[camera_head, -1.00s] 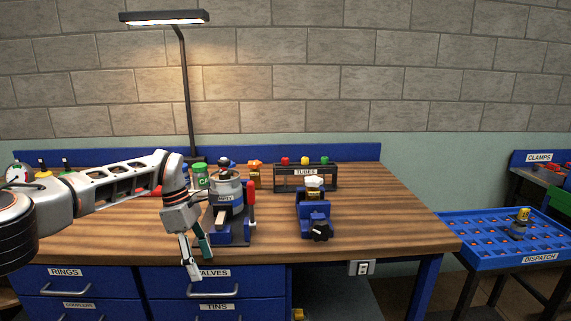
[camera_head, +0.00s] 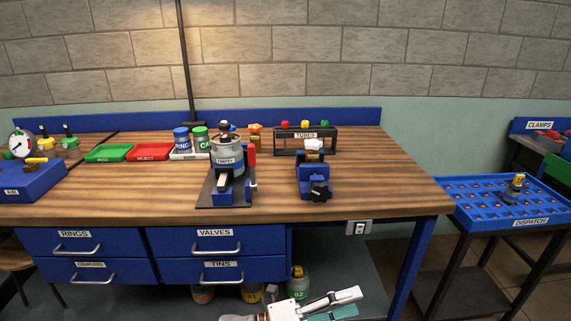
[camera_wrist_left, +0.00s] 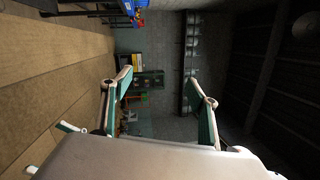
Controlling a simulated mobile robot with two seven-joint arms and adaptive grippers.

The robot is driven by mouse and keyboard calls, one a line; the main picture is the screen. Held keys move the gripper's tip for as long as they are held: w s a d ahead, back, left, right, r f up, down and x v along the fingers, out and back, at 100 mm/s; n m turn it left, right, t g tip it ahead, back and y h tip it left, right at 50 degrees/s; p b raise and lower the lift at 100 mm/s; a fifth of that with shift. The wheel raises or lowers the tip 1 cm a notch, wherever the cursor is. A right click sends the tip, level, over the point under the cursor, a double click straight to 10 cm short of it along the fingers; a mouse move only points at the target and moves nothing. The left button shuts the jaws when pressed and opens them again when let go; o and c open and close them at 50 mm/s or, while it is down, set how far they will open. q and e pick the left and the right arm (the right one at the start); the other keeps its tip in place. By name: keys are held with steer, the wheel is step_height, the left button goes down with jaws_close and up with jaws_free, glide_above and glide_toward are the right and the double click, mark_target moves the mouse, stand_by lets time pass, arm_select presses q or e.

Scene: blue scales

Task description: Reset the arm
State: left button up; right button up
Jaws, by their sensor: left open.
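My left gripper (camera_head: 345,305) shows at the bottom edge of the head view, lower in the picture than the bench's front edge. Its white and teal fingers point to the right with nothing seen between them. In the left wrist view my left gripper (camera_wrist_left: 158,88) has its two fingers spread wide, and the space between them is empty. Most of my left arm is below the head picture. My right gripper is in neither view.
The wooden bench (camera_head: 385,199) bears a blue clamp stand with a grey pot (camera_head: 228,154), a smaller blue fixture (camera_head: 314,180), a tubes rack (camera_head: 305,139) and trays. A blue dispatch tray (camera_head: 480,217) stands at right. Bottles stand under the bench.

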arm_select(q)
steer(key=a+f+n+t+y, duration=0.5)
steer(key=a+n, duration=0.3)
steer(key=n, duration=0.3)
steer(key=a+f+n+t+y, duration=0.5)
steer(key=a+n, duration=0.4)
steer(key=n, duration=0.2)
steer(key=s+a+f+n+g+y, duration=0.3)
steer(key=s+a+f+n+y, duration=0.3)
steer(key=s+a+f+n, duration=0.3)
steer(key=s+a+f, duration=0.3)
steer(key=s+a, duration=0.3)
steer(key=a, duration=0.1)
steer(key=shift+a+f+n+g+y+p, duration=0.25)
steer(key=shift+a+n+g+y+p, duration=0.05)
steer(key=shift+a+n+y+p, duration=0.1)
